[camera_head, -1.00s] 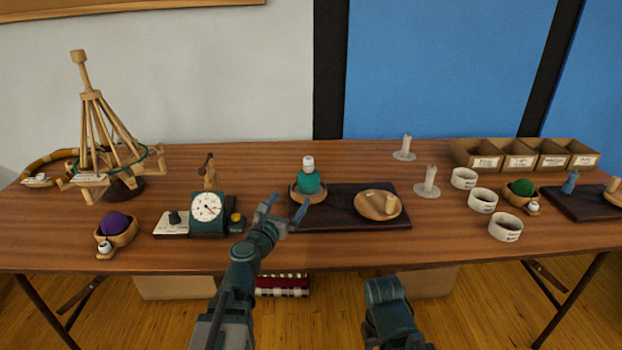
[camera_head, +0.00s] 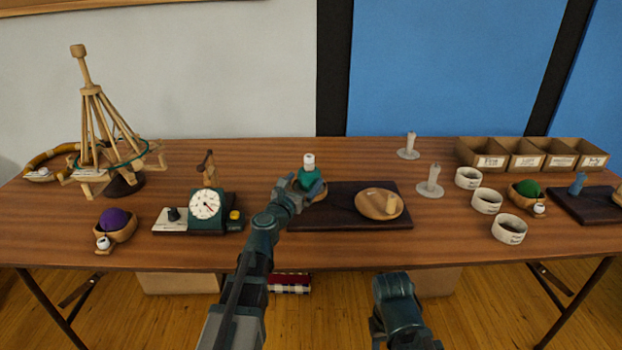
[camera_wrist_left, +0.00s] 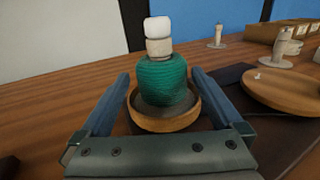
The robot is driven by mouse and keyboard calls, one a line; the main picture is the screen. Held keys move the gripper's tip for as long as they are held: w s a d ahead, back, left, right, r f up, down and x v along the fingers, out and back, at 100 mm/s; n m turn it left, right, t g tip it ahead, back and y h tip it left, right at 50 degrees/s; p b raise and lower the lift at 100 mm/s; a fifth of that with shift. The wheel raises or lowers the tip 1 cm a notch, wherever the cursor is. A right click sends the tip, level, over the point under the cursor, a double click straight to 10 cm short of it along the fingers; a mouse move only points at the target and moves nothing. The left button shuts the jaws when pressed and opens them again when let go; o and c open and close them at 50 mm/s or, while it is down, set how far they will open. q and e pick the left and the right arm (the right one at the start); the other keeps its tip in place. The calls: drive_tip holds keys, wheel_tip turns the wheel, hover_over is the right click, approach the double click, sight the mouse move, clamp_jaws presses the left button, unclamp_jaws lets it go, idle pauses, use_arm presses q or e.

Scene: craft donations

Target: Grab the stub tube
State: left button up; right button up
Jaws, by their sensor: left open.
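A teal yarn ball (camera_head: 308,177) sits in a shallow wooden bowl; a short beige tube-like piece (camera_wrist_left: 159,47) stands on top of it, under a white cap (camera_wrist_left: 157,27). My left gripper (camera_head: 300,188) is open at the bowl's near side. In the left wrist view its fingers (camera_wrist_left: 161,74) lie either side of the bowl and ball, with nothing clamped. I cannot tell for sure which piece is the stub tube.
The plate is on a dark board (camera_head: 340,217). Left are a dial device (camera_head: 206,207), a purple yarn bowl (camera_head: 116,222) and a tall wooden frame (camera_head: 96,120). Right are two pale posts (camera_head: 431,182), several white cups (camera_head: 487,201) and a divided box (camera_head: 531,154).

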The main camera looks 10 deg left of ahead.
sight(310, 173)
use_arm(q)
drive_tip(key=w, duration=0.4)
drive_tip(key=shift+w+d+r, duration=0.1)
drive_tip(key=shift+d, duration=0.25)
drive_tip(key=shift+c, duration=0.2)
drive_tip(key=c, duration=1.1)
drive_tip(key=shift+r, duration=0.2)
